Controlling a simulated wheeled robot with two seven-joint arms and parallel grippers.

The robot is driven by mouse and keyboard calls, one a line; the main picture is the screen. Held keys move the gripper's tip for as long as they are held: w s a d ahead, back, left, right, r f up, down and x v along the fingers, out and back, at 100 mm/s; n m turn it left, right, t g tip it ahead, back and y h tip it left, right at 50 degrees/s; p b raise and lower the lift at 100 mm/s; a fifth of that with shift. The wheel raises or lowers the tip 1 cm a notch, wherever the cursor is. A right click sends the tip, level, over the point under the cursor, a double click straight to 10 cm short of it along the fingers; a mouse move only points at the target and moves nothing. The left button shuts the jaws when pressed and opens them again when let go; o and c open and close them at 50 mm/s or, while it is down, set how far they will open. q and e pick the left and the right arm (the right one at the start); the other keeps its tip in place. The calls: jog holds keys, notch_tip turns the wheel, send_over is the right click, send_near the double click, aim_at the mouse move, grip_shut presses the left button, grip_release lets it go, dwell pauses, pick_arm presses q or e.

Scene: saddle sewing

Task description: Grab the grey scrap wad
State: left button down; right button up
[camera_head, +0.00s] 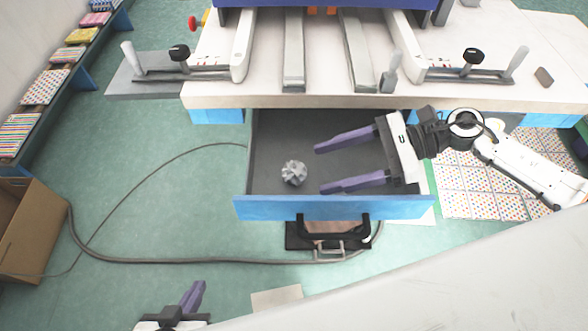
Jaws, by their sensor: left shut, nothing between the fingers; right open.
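The grey scrap wad (293,173) is a small crumpled ball lying in the open drawer (330,209), left of the drawer's middle and near its blue front panel. My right gripper (320,169) reaches in from the right over the drawer. Its two long purple fingers are spread wide and point left, with nothing between them. The wad is just left of the fingertips, apart from them. My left gripper (198,288) is at the bottom edge of the picture, partly cut off. Its purple fingers are together and empty, far from the drawer.
The white worktable (215,89) with a machine and metal rails stands above the drawer. A cardboard box (30,225) is at the left, a shelf with folded fabrics (45,87) at the upper left. A cable (150,259) lies on the green floor. A black handle (333,233) is on the drawer front.

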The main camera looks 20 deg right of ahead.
aim_at(304, 169)
jog(key=x, duration=0.3)
jog(key=p+x, duration=0.1)
jog(key=x, duration=0.1)
jog(key=shift+w+r, duration=0.3)
jog(key=shift+w, duration=0.1)
jog(key=shift+w+a+f, duration=0.1)
jog(key=shift+a+f, duration=0.2)
jog(key=shift+a, duration=0.1)
jog(key=c, duration=1.2)
jog(key=shift+o, duration=0.2)
